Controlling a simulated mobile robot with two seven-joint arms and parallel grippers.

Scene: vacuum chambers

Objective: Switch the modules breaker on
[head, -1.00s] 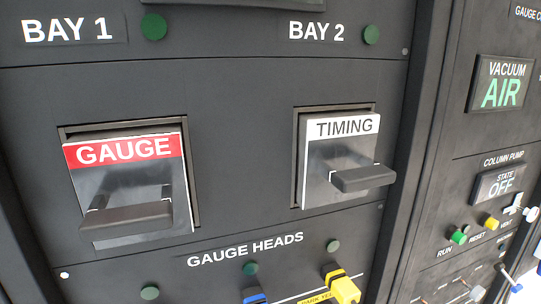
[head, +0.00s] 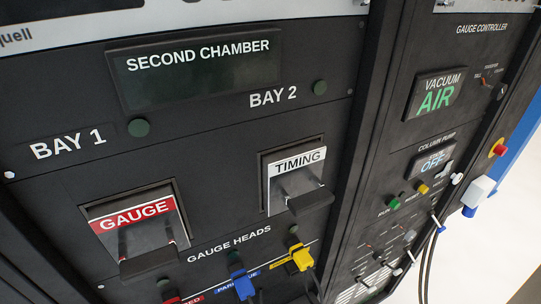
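No breaker labelled for the modules can be made out in the head view. The rack front shows a GAUGE module (head: 140,229) with a red label in BAY 1 and a TIMING module (head: 296,183) with a white label in BAY 2. Each has a dark handle sticking out. The display above them (head: 196,72) reads SECOND CHAMBER. Neither of my grippers is in view.
Red, blue (head: 240,282) and yellow (head: 300,257) plugs sit below GAUGE HEADS. The right panel has a VACUUM display (head: 435,97) reading AIR, a COLUMN PUMP display (head: 432,162) reading OFF, small buttons and hanging cables. Bright open floor lies at the far right.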

